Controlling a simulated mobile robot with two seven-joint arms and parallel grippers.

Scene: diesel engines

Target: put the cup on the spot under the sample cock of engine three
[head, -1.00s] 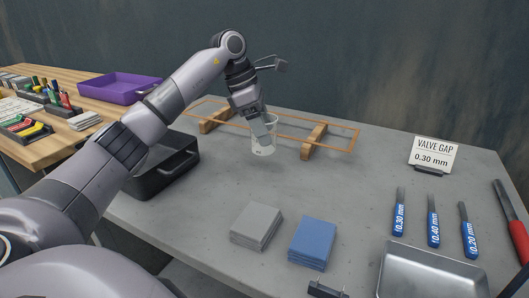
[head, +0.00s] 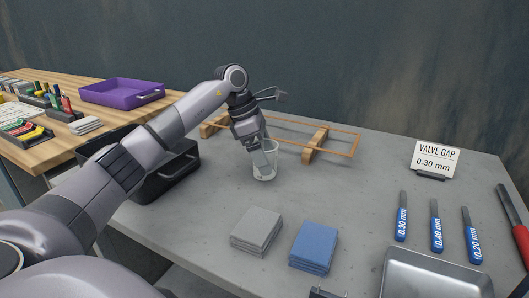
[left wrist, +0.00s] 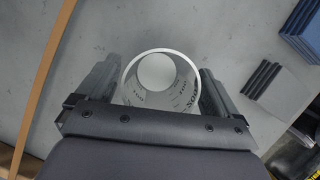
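The cup (head: 265,168) is a pale, see-through beaker with dark markings, upright above or on the grey table. My left gripper (head: 262,152) points down at it, with one finger on each side of its wall, and is shut on it. In the left wrist view the cup (left wrist: 160,84) shows from above between the two fingers, open and empty-looking. I cannot tell whether its base touches the table. No engine, sample cock or spot shows in these frames.
A wooden frame (head: 312,150) stands just behind the cup. A black bin (head: 178,172) is to its left. Grey pads (head: 257,229), blue pads (head: 313,246), a metal tray (head: 437,275), feeler gauges (head: 436,232) and a gap sign (head: 434,158) lie nearer or right. The table's middle is clear.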

